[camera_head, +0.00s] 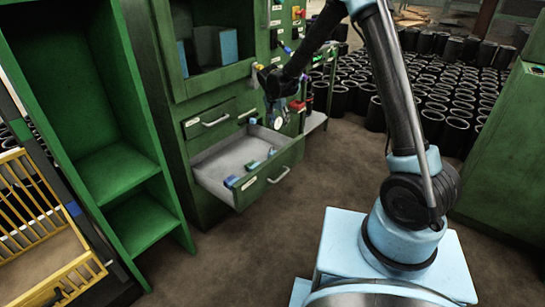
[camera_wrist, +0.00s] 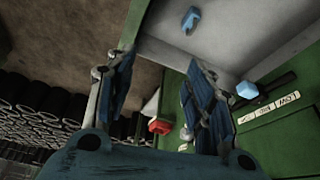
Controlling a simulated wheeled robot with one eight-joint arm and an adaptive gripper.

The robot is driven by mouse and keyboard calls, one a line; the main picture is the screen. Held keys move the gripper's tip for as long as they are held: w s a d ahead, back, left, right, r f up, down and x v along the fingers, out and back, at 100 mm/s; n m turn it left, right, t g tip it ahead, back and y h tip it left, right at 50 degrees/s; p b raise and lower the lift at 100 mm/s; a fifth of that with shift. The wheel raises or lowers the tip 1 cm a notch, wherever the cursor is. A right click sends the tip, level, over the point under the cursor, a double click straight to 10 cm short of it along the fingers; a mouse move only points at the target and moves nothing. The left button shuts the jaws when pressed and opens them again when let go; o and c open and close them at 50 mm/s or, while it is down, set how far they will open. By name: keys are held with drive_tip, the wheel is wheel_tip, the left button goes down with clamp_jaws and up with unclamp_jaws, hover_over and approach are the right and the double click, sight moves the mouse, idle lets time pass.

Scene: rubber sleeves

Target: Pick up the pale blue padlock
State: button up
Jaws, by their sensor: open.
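A second pale blue, block-like piece (camera_wrist: 247,90) shows by the drawer's green edge. In the head view, several small bluish items lie in the drawer (camera_head: 213,164), one of them near its front (camera_head: 231,181); which is the padlock I cannot tell. My gripper (camera_wrist: 162,62) is open, with nothing between its fingers. In the head view it hangs over the drawer's right side (camera_head: 275,113).
The drawer juts from a green cabinet (camera_head: 205,206) with control knobs above. Green shelving (camera_head: 95,180) and a yellow crate (camera_head: 45,215) stand left. Many black rubber sleeves (camera_head: 432,95) cover the floor at the back right. The floor before the drawer is clear.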

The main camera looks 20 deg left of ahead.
approach(272, 151)
drive_tip(key=x, duration=0.8)
drive_tip(key=shift+s+a, duration=0.2)
drive_tip(key=shift+s, duration=0.05)
idle(0.4)
clamp_jaws()
